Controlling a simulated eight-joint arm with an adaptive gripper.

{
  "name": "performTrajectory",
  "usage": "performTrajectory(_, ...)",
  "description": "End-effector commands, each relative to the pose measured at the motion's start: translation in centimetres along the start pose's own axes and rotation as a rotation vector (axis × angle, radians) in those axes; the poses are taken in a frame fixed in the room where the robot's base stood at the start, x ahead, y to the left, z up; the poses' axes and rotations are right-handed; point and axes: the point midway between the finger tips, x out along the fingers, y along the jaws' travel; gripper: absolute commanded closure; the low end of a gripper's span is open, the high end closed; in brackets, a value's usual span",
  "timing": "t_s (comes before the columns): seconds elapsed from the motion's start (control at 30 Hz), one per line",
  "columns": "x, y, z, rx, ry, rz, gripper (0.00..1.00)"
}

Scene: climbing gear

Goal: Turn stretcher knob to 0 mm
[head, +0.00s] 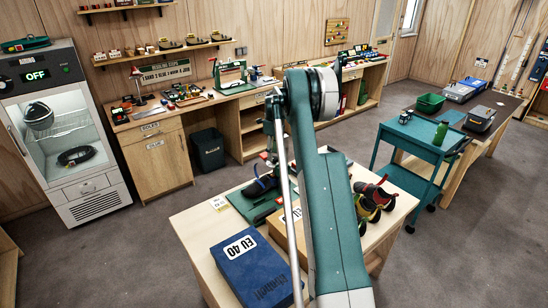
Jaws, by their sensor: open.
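A teal base (240,208) with a dark shoe-like form (260,187) on it stands on the near workbench; it looks like the stretcher. Its knob is too small or hidden behind my arm, so I cannot read its setting. My gripper (267,157) hangs above the back of this bench, small and partly covered by my own arm. It is open, and I see nothing held in it. I cannot tell its exact distance from the stretcher.
On the near bench (190,225) are a blue box marked EU 40 (250,270), a cardboard box (288,222) and several climbing shoes (372,197) at right. A teal cart (412,135) stands at right. A glass-fronted cabinet reading OFF (60,135) stands at left.

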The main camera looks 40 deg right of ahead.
Motion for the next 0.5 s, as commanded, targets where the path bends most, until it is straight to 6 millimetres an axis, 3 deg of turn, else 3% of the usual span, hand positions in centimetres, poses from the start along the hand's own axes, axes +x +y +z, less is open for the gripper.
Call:
performTrajectory(0.2,1.8,0.0,0.0,0.0,0.0,0.0,0.57)
performTrajectory(0.5,2.2,0.0,0.0,0.0,0.0,0.0,0.57)
